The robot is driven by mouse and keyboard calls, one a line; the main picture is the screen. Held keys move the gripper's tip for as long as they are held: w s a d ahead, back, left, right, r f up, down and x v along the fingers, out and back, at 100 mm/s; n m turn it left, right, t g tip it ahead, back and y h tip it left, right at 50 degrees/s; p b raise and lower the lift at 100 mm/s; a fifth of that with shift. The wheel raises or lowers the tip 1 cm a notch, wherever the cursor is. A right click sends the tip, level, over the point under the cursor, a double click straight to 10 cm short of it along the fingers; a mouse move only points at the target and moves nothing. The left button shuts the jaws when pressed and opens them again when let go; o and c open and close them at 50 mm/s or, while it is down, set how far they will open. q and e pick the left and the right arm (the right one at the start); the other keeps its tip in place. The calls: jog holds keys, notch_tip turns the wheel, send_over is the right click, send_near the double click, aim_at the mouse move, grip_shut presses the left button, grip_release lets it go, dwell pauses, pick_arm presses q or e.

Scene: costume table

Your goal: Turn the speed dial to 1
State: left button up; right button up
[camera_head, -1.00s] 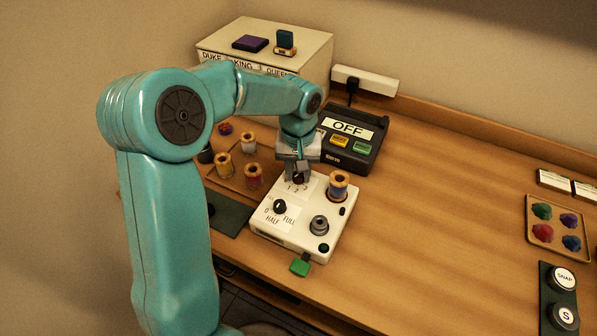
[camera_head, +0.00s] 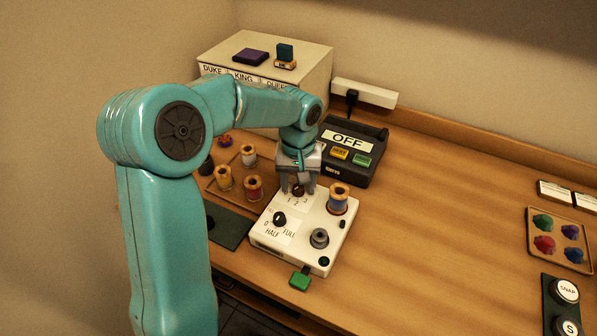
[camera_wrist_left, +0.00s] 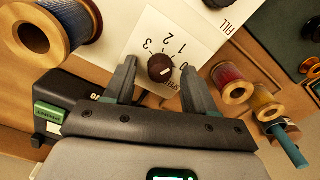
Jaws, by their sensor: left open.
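The speed dial (camera_head: 297,190) is a small dark brown knob on the white control box (camera_head: 322,267). In the left wrist view the dial (camera_wrist_left: 161,68) sits on a white label marked 1, 2 and 3. A pale pointer mark shows on its lower right, off the 2 and 3; its exact setting is hard to read. My left gripper (camera_head: 298,191) is above the box, open, with a fingertip on either side of the dial. The left wrist view shows gaps between the dial and both fingers (camera_wrist_left: 159,66). My right gripper is out of view.
A second black knob (camera_head: 280,219) marked 0, HALF and FULL is nearby on the box. A blue thread spool (camera_head: 339,200) stands close to the right finger. A black unit reading OFF (camera_head: 352,160) is behind. Several spools stand left.

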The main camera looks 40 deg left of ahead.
aim_at(298, 187)
pick_arm(q)
notch_tip(298, 187, up, 16)
jog(key=shift+r+p, duration=0.15)
jog(key=shift+p, duration=0.25)
jog(key=shift+s, duration=0.1)
dwell(0.4)
